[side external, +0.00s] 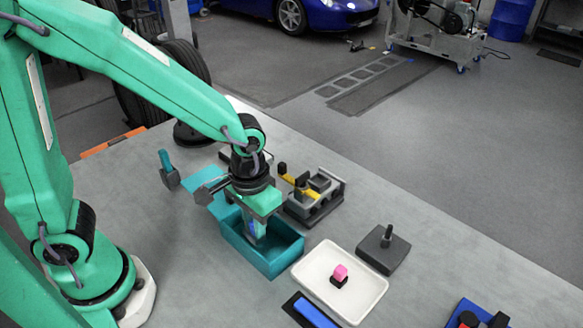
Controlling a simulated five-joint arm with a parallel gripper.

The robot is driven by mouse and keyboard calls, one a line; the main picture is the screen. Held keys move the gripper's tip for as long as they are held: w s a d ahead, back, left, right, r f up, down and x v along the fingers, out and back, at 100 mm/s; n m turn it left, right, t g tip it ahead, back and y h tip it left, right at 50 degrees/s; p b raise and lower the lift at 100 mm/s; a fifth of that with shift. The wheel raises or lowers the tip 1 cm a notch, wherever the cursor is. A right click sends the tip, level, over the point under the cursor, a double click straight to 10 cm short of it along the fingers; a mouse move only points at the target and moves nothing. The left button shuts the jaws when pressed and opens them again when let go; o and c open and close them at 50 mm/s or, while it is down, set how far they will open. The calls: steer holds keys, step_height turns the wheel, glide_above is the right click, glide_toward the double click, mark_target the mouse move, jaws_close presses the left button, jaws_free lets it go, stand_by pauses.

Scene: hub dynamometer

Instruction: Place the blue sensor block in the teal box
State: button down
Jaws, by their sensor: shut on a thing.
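The teal box (272,262) stands open on the grey table, left of the white tray. My gripper (256,236) points down into the box's opening at its left side. It is shut on the blue sensor block (251,227), of which only a small blue part shows between the fingers. The rest of the block is hidden by the fingers. I cannot tell whether the block touches the box floor.
A dark block with a post (384,249) stands farther right. The table's right part has free room.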

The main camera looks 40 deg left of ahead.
steer(key=shift+w+a+f, duration=1.2)
steer(key=shift+w+a, duration=0.1)
steer(key=shift+w, duration=0.2)
steer(key=shift+f, duration=2)
steer(key=shift+f, duration=0.1)
steer(key=c, duration=1.6)
jaws_free()
steer(key=shift+c, duration=0.2)
step_height(320, 180, up, 12)
steer(key=shift+r, duration=0.2)
